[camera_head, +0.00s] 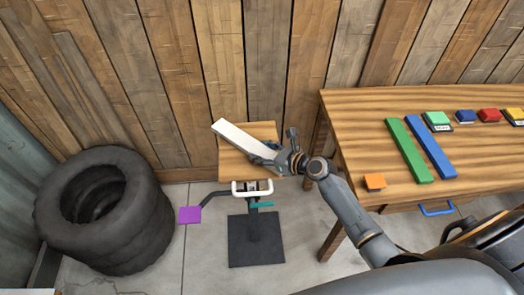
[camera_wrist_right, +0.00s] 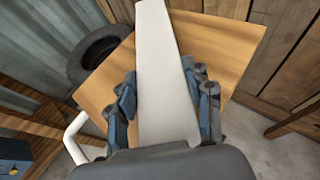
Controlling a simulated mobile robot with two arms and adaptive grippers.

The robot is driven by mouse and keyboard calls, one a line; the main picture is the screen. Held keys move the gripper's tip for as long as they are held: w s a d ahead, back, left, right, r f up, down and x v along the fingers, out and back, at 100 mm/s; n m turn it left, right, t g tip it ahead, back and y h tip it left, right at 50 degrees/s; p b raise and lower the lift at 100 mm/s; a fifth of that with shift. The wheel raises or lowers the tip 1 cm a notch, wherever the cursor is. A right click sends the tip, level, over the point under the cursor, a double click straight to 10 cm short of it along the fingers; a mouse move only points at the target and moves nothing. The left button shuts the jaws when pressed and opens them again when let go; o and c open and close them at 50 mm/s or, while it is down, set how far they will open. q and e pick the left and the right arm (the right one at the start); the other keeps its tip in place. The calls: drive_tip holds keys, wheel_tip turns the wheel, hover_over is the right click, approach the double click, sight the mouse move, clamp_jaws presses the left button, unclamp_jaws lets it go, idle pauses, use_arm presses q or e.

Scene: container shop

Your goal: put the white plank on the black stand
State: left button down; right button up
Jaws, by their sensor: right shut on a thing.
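The white plank (camera_head: 236,138) is long and held at a slant over a square wooden top beside the wall. My right gripper (camera_head: 279,158) is shut on its near right end. In the right wrist view the white plank (camera_wrist_right: 160,65) runs away between the two fingers of the right gripper (camera_wrist_right: 166,100). The black stand (camera_head: 255,240) has a flat square base on the floor, with a white U-shaped bracket (camera_head: 252,191), a teal lever and a purple plate (camera_head: 190,214) on an arm. The plank is behind the bracket. Any contact between the plank and wooden top is unclear. My left gripper is not in view.
The square wooden top (camera_head: 235,168) is under the plank. Stacked black tyres (camera_head: 125,235) stand at left. At right a wooden table (camera_head: 420,115) holds green and blue bars, an orange block and several small coloured items. Plank walls close off the back.

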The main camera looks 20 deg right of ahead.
drive_tip(key=shift+f, duration=0.1)
drive_tip(key=o, duration=1.3)
drive_tip(key=shift+s, duration=0.1)
drive_tip(key=v, duration=1.2)
